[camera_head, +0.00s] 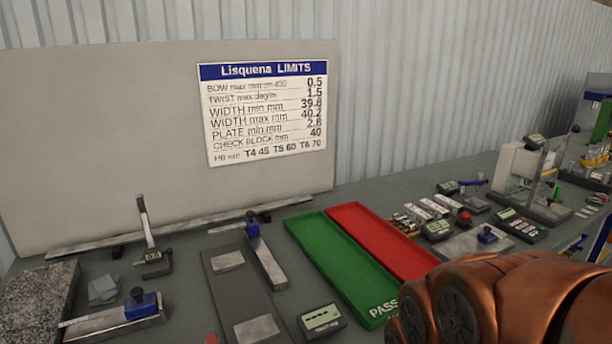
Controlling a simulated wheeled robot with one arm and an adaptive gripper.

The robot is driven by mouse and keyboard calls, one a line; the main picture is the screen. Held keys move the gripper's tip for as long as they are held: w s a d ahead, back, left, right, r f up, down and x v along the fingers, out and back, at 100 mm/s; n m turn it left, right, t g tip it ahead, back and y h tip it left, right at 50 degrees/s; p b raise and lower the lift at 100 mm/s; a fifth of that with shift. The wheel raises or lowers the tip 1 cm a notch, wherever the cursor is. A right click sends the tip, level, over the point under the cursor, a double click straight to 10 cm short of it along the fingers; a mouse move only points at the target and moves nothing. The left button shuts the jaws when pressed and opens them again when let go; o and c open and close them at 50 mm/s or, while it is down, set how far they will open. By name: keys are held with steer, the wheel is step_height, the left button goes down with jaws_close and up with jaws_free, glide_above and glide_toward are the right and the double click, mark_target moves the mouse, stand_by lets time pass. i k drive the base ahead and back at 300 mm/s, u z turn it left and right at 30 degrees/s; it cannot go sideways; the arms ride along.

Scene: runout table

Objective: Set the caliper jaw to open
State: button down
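An upright device that looks like the caliper (147,237) stands at the left of the table. It has a thin steel beam and a dark body with a small lit display near its foot. Its jaw is too small to tell whether open or shut. Another small display with a blue part (460,187) lies at the right; I cannot tell if it is a caliper too. My copper-coloured arm fills the lower right, and my gripper is not in view.
A green tray (328,252) marked PASS and a red tray (372,231) lie mid-table. Blue-clamped steel blocks (100,325), a long dark plate (233,290), a display box (321,320) and a granite block (38,298) stand near. A limits sign (267,105) hangs behind.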

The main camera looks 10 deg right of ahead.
mark_target(486, 235)
steer(key=z, duration=1.25)
